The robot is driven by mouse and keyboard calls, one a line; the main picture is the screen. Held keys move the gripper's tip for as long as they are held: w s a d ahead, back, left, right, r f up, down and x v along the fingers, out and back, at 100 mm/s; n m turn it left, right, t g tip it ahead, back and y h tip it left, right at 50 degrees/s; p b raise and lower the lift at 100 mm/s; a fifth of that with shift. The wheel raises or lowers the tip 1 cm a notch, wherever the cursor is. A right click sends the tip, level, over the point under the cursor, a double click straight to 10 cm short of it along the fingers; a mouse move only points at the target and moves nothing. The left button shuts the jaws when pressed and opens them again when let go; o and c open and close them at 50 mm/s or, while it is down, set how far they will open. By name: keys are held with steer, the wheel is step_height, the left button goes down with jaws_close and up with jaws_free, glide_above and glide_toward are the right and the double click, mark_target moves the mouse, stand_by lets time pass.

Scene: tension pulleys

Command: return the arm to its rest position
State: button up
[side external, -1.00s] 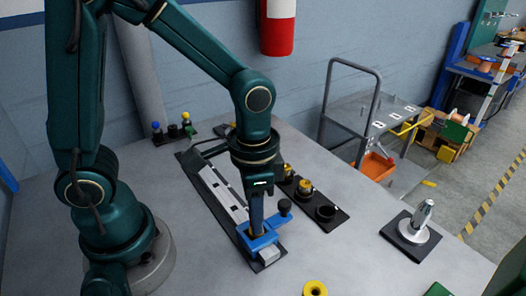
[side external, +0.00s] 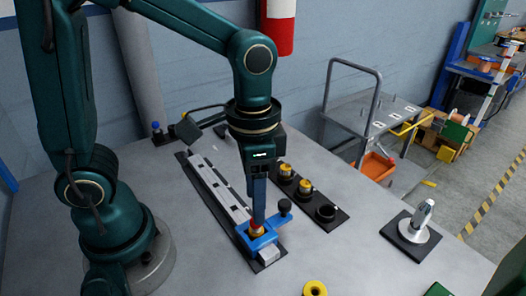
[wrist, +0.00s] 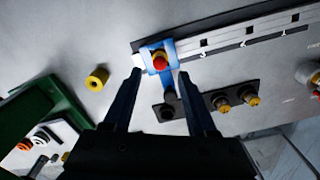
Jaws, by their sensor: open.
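My gripper (wrist: 160,82) is open and empty. In the wrist view its two dark fingers stand apart, with a blue fixture (wrist: 166,82) and its red-topped part (wrist: 160,58) seen beyond and between the tips. In the side view my gripper (side external: 257,222) points down above the blue fixture (side external: 262,242) at the near end of a pale slotted rail (side external: 222,193). A small red and yellow part (side external: 257,231) shows in the fixture under the fingers. The exact gap between fingertips and part is hard to tell.
A black holder strip (side external: 338,219) with yellow-topped parts stands right of the rail. A yellow ring (side external: 315,289) lies at the front edge of view. A silver piece (side external: 422,216) stands on a black plate at right. A green bin (wrist: 40,110) shows in the wrist view.

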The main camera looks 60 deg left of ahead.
steer(key=shift+r, duration=0.35)
steer(key=shift+w+a+r, duration=0.1)
steer(key=shift+a+r, duration=0.05)
steer(key=shift+r, duration=0.15)
steer(key=s+a+r+n+t, duration=0.4)
steer(key=t, duration=0.1)
steer(key=shift+s+a+r+t, duration=0.15)
steer(key=shift+s+a+t, duration=0.15)
steer(key=shift+s+a, duration=0.05)
stand_by(0.7)
